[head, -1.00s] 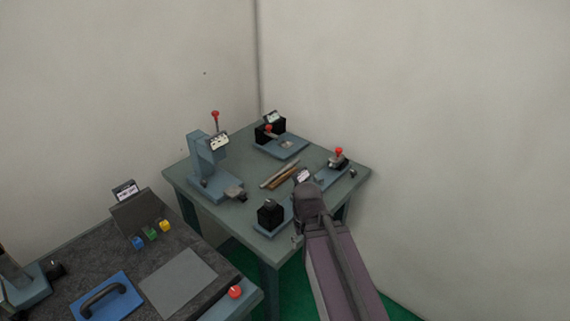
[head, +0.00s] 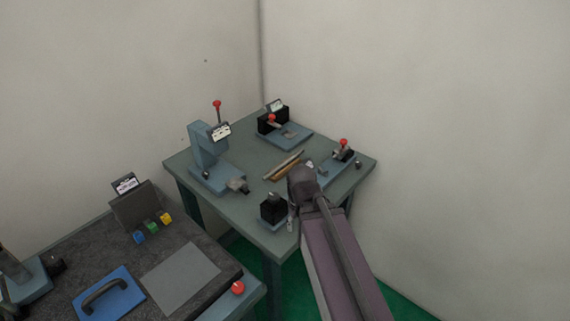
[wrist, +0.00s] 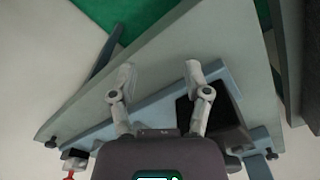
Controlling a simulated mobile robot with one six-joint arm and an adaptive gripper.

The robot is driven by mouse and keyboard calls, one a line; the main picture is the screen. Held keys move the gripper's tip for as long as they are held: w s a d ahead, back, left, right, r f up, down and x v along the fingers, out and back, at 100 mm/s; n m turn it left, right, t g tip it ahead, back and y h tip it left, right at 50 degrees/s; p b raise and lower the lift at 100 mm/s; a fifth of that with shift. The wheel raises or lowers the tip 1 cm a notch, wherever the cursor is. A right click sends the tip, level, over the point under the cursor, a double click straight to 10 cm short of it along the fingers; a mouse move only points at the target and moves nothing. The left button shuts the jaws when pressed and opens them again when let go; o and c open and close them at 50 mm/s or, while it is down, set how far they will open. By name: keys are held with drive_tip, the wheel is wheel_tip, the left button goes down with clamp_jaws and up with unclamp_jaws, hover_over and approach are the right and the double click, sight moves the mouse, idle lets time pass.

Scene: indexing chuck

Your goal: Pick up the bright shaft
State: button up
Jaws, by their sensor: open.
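Two slim rods lie side by side near the table's middle in the head view: a paler greyish one (head: 288,161) and a brown one (head: 284,171). I take the paler one for the bright shaft, but they are too small to be sure. My gripper is mostly hidden behind my wrist in the head view, to the front right of the rods. In the wrist view my gripper (wrist: 160,72) is open, its fingers wide apart with nothing between them. It is over a blue-grey fixture bar (wrist: 150,95) near the table edge. No rod shows in the wrist view.
A press with a red-knobbed lever (head: 207,150) stands left of the rods. A black-block fixture (head: 285,132) is behind them. A black block (head: 273,208) is at the front, and a red-knobbed clamp (head: 343,148) at the right. A wall stands close behind.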

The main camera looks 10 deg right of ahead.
drive_tip(key=w+r+m+p, duration=0.2)
drive_tip(key=w+r+p, duration=0.4)
drive_tip(key=r+p, duration=0.25)
drive_tip(key=w+a+r+m+p, duration=0.1)
drive_tip(key=w+m, duration=0.3)
drive_tip(key=w, duration=0.5)
drive_tip(key=w+a+r+m+t+y+p, duration=0.1)
drive_tip(key=w+m, duration=0.3)
drive_tip(key=w, duration=0.5)
drive_tip(key=shift+a+r+m+p, duration=0.4)
drive_tip(key=shift+a+r+p, duration=0.2)
drive_tip(key=shift+r, duration=0.3)
drive_tip(key=b, duration=0.9)
hover_over(269, 173)
drive_tip(key=s, duration=0.1)
drive_tip(key=shift+s+d+f, duration=0.1)
drive_tip(key=shift+d+f, duration=0.05)
drive_tip(key=shift+f, duration=2)
drive_tip(key=shift+s+d+f, duration=0.1)
drive_tip(key=shift+f, duration=2.05)
drive_tip(key=shift+f, duration=0.1)
drive_tip(key=shift+w+a+f+b, duration=0.1)
drive_tip(key=shift+w+f+b, duration=0.05)
drive_tip(key=shift+f+b, duration=0.65)
drive_tip(key=shift+w+a+f+b, duration=0.1)
drive_tip(key=shift+w+f+b, duration=0.1)
drive_tip(key=shift+f+b, duration=0.6)
drive_tip(key=shift+w+f+b, duration=0.15)
drive_tip(key=shift+f+b, duration=0.6)
drive_tip(key=shift+f, duration=0.05)
